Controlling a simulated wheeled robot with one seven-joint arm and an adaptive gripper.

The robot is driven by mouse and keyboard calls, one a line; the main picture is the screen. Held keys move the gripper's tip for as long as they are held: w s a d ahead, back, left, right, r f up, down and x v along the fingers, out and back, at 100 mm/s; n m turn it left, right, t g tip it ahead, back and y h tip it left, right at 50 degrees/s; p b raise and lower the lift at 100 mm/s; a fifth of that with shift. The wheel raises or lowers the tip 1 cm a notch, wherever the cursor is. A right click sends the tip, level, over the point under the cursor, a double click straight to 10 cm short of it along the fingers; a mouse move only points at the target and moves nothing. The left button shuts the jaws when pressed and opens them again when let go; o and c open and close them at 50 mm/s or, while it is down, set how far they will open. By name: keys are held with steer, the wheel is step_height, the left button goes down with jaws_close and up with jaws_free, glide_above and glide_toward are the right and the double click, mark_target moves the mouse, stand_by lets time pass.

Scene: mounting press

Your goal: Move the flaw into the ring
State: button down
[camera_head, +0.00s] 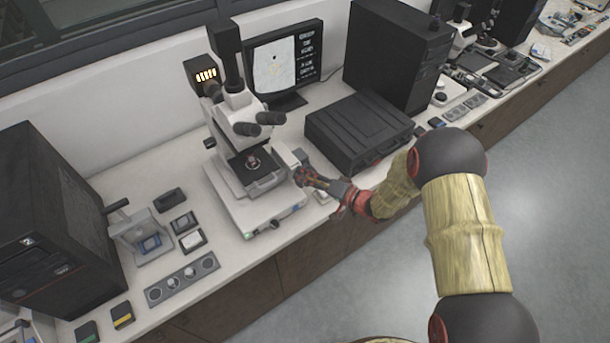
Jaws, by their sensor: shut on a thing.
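A white microscope (238,125) stands on the bench, with a small dark reddish sample (252,162) on its stage. A monitor (284,62) behind it shows a pale picture with a small dark mark (276,59) and faint yellowish marks. The mark may be the flaw; the ring is too small to make out clearly. My gripper (303,177) is at the right side of the microscope, beside the stage. It is shut on a small part there, likely a stage knob, which the fingers mostly hide.
A black case (358,130) lies just right of my gripper, with a dark computer tower (398,58) behind it. A small press (140,235), a grey strip with round wells (182,279) and a large black machine (55,225) stand left. The floor in front is clear.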

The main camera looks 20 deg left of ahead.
stand_by(0.5)
steer(key=c, duration=1.5)
jaws_free()
steer(key=shift+c, duration=0.2)
